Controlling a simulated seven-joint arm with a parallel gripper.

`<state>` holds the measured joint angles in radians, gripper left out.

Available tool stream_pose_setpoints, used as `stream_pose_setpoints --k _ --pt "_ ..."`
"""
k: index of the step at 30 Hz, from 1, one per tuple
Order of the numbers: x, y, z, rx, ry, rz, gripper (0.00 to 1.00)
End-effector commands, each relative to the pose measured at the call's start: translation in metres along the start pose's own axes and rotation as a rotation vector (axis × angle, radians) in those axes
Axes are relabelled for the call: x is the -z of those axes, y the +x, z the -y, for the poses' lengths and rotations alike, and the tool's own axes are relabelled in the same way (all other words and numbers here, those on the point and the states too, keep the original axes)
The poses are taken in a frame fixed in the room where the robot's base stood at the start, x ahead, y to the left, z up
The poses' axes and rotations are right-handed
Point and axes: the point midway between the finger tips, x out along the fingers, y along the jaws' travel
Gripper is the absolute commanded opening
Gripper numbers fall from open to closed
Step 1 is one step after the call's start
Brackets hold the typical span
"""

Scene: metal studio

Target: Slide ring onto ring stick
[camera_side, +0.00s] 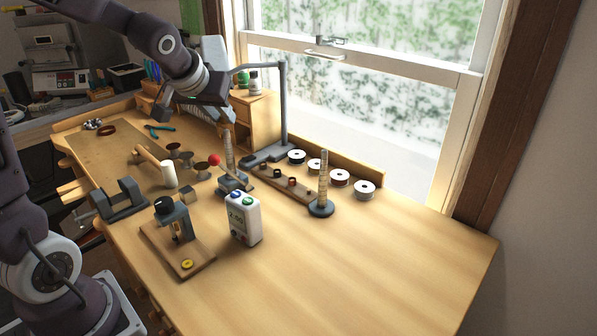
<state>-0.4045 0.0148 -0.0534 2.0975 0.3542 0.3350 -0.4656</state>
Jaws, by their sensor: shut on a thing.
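My gripper (220,106) is at the upper left of the side view, above the back part of the bench. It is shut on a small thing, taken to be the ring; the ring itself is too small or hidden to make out. A second tapered ring stick (323,179) stands upright on a round dark base further right. I cannot tell the exact gap between my gripper and the nearer stick's tip.
A grey stand (284,105) with a post rises behind the nearer stick. Several wire spools (340,178) line the back edge. A white box (244,218), a wooden board (177,243) with a device and a yellow ring-shaped piece (187,264) stand in front. The bench's right side is clear.

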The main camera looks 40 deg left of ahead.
Motion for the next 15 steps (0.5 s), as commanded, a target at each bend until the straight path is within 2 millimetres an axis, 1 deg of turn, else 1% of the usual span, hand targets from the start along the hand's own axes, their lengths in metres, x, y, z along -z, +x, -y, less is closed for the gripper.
stream_pose_setpoints --k 2,5,8,9,10,11,12,15 --pt "0.001 0.0 -0.004 -0.003 0.003 0.0 0.0" --pt "0.005 0.002 -0.026 -0.016 0.019 -0.001 0.0" --pt "0.01 0.001 -0.067 -0.029 0.035 -0.001 0.0" --pt "0.011 0.0 -0.088 -0.034 0.04 -0.002 0.0" --pt "0.013 -0.002 -0.102 -0.034 0.041 -0.002 0.0" --pt "0.013 -0.004 -0.117 -0.033 0.041 -0.002 0.0" --pt "0.013 -0.007 -0.137 -0.032 0.038 -0.002 0.0" --pt "0.012 -0.018 -0.179 -0.021 0.026 -0.001 0.0"
